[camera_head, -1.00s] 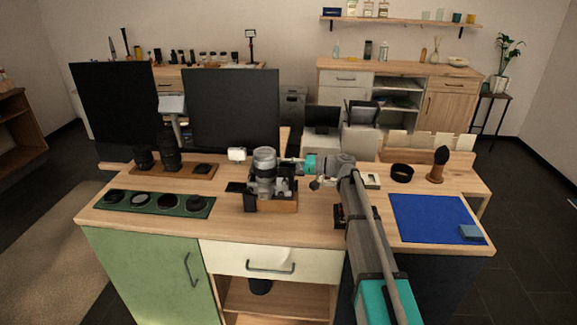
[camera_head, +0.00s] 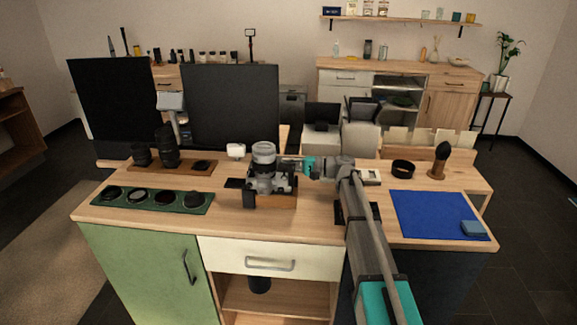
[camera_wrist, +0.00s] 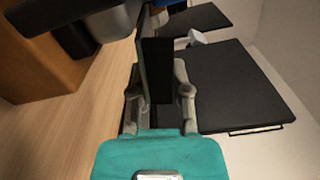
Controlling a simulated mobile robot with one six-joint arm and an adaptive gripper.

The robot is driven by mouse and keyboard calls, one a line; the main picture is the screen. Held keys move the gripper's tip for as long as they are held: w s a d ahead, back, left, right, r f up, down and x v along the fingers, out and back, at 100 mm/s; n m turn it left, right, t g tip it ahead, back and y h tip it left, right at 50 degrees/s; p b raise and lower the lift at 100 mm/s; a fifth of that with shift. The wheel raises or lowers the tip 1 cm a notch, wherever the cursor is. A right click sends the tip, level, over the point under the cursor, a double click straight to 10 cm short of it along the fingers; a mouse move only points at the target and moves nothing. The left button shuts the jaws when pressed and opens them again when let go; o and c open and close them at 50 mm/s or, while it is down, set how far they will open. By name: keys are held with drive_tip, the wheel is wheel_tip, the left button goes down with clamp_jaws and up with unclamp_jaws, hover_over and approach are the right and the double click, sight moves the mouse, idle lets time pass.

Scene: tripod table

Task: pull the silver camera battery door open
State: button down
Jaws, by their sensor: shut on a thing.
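The silver and black camera (camera_head: 263,153) stands at the middle of the desk on a wooden block (camera_head: 284,200). In the wrist view part of its body (camera_wrist: 112,22) shows at the upper left. My gripper (camera_head: 287,164) reaches in from the right, right beside the camera. In the wrist view my gripper (camera_wrist: 160,92) has its fingers on both sides of a thin dark panel, which appears to be the battery door (camera_wrist: 156,68). The fingers are shut on it. How far the door stands from the body, and its hinge, cannot be made out.
A green lens tray (camera_head: 152,210) lies to the left, with lenses (camera_head: 168,150) on a wooden board behind it. Two dark monitors (camera_head: 230,108) stand behind. On the right are a blue mat (camera_head: 432,215), a black ring (camera_head: 402,167) and a brush (camera_head: 440,160).

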drive_tip(key=c, duration=0.6)
unclamp_jaws()
drive_tip(key=shift+d, duration=0.1)
drive_tip(key=d, duration=1.1)
drive_tip(key=shift+s+d, duration=0.15)
drive_tip(key=shift+d, duration=0.2)
drive_tip(key=shift+r, duration=0.1)
